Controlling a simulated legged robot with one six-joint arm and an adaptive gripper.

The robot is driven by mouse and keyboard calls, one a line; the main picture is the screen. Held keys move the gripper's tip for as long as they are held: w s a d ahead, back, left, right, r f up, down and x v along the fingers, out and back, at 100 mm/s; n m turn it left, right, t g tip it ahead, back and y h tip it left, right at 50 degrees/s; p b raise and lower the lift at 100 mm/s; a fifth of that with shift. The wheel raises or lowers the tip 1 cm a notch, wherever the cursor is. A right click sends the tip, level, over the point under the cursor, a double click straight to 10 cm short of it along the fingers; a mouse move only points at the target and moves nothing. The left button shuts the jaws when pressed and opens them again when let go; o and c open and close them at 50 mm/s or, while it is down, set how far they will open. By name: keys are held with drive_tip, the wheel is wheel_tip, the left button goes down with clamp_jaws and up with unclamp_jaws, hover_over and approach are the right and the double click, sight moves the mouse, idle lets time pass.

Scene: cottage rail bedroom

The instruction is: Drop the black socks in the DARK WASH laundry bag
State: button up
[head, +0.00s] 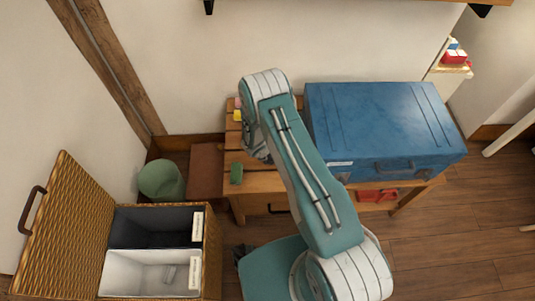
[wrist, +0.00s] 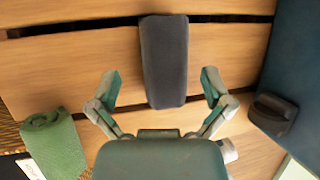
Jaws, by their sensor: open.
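The black socks (wrist: 164,60) are a dark grey-black folded bundle lying on the slatted wooden bench, in the upper middle of the wrist view. My gripper (wrist: 160,88) is open above the bench, one finger on each side of the bundle's near part, with a gap on both sides. In the head view my arm hides the socks and most of the gripper. The wicker hamper (head: 212,255) stands open at lower left. It holds a dark bag (head: 150,232) at the back and a white bag (head: 140,275) in front. Their white labels are too small to read.
A green rolled item (wrist: 52,145) lies on the bench, left of my gripper; it also shows in the head view (head: 236,174). A blue chest (head: 380,125) fills the bench's right side. A green bin (head: 161,180) stands behind the hamper.

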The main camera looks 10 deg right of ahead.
drive_tip(key=x, duration=0.3)
drive_tip(key=shift+f, duration=0.1)
drive_tip(key=c, duration=1)
